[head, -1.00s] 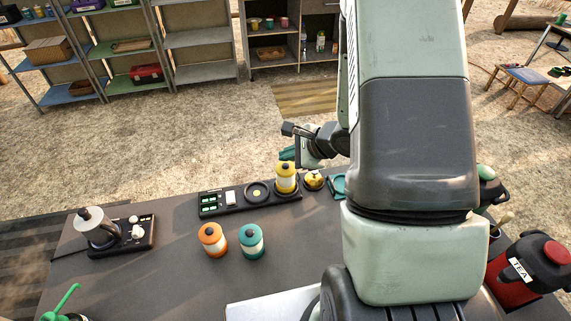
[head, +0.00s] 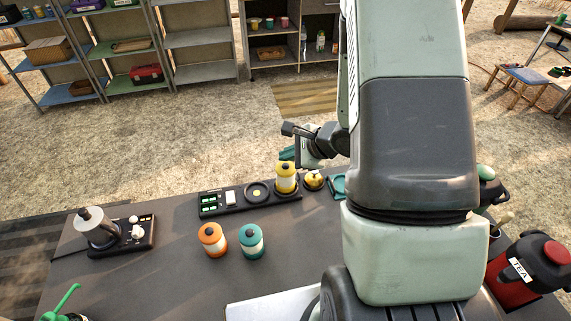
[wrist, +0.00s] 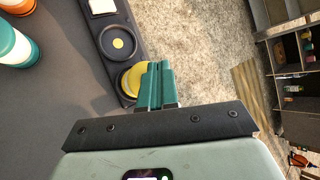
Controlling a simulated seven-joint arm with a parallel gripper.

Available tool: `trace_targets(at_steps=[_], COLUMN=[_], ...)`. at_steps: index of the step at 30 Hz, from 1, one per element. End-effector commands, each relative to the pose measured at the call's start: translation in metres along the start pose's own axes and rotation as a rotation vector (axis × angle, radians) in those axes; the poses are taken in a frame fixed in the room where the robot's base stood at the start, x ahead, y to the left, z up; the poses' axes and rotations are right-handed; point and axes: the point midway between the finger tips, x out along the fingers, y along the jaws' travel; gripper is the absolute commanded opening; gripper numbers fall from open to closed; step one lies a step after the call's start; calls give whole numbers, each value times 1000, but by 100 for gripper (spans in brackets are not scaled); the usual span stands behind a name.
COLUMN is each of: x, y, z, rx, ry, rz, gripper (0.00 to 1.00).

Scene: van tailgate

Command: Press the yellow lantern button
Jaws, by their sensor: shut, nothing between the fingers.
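The yellow lantern (head: 286,183), with a pale band and a dark top, stands upright on the right-hand round seat of a black strip (head: 233,207). In the wrist view the yellow lantern (wrist: 131,82) shows as a yellow round shape, partly hidden by my fingers. My gripper (head: 287,154) is above and just behind the lantern's top in the head view. Its teal fingers (wrist: 155,84) are shut with nothing between them. I cannot tell whether they touch the lantern. The button itself is not clear in either view.
An orange lantern (head: 212,240) and a teal lantern (head: 251,241) stand in front of the strip. A small yellow object (head: 313,180) is close right of the yellow lantern. A lamp-like device (head: 97,228) is at left, a red tea jug (head: 530,268) at right.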

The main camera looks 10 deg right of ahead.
Motion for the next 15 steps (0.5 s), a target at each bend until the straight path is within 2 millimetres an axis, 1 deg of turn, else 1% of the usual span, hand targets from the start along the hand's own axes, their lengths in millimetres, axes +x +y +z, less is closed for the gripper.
trace_targets(at_steps=[9,15], x=[0,5], y=[0,4], z=[0,-4], rx=[0,0], ry=[0,0], rz=[0,1], gripper=[0,0])
